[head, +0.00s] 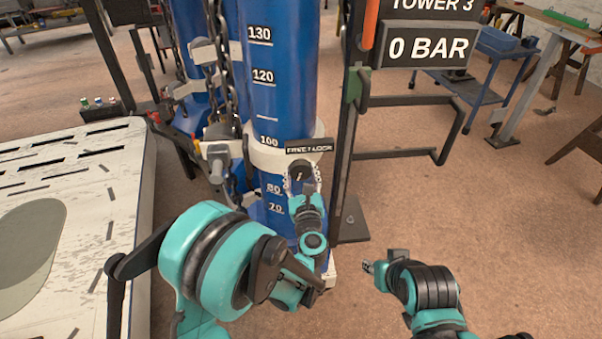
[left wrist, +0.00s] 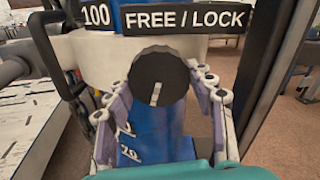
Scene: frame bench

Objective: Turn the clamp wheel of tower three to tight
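The clamp wheel, a dark round knob (left wrist: 158,72), sits on the white collar (left wrist: 95,50) of the blue tower (head: 277,70), below a "FREE / LOCK" label (left wrist: 185,18). A pale mark on its face points almost straight down in the left wrist view. My left gripper (left wrist: 157,80) is open, with one finger on each side of the knob's lower part. Whether the fingers touch it I cannot tell. In the head view the left gripper (head: 303,185) reaches up to the knob. My right gripper (head: 369,267) is low at the right, away from the tower; its finger opening is unclear.
A sign (head: 428,45) reads "TOWER 3" and "0 BAR". A dark post (head: 345,150) with a bent bar (head: 405,153) stands right of the tower. Chains (head: 225,80) hang at its left. A white table (head: 95,215) is at left.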

